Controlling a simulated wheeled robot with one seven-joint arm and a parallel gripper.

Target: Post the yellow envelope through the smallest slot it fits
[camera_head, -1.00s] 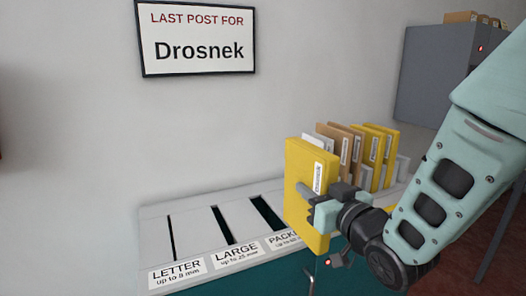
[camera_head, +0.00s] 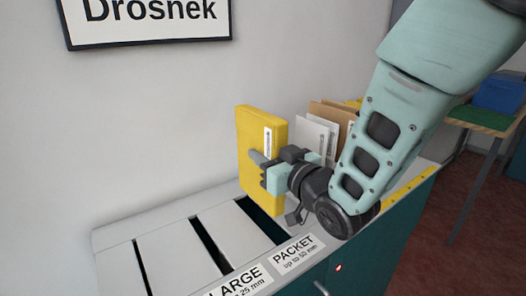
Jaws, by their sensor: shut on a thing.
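My gripper (camera_head: 268,172) is shut on a thick yellow envelope (camera_head: 255,143) with a white label, held upright. In the head view, the envelope appears just behind and above the right-hand slot of the counter. The packet slot (camera_head: 262,218) is a wide dark opening, labelled PACKET up to 50 mm (camera_head: 297,254), and the envelope hides part of it. The large slot (camera_head: 210,243) is narrower, labelled LARGE (camera_head: 238,284), with 25 mm partly readable. A thin slot (camera_head: 141,267) lies at the left; its label is out of view.
White and brown envelopes (camera_head: 320,128) stand in a row behind my arm, partly hidden. A yellow ruled strip (camera_head: 408,186) runs along the counter's right part. A table with a blue box (camera_head: 499,92) stands at the far right. A Drosnek sign (camera_head: 150,18) hangs on the wall.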

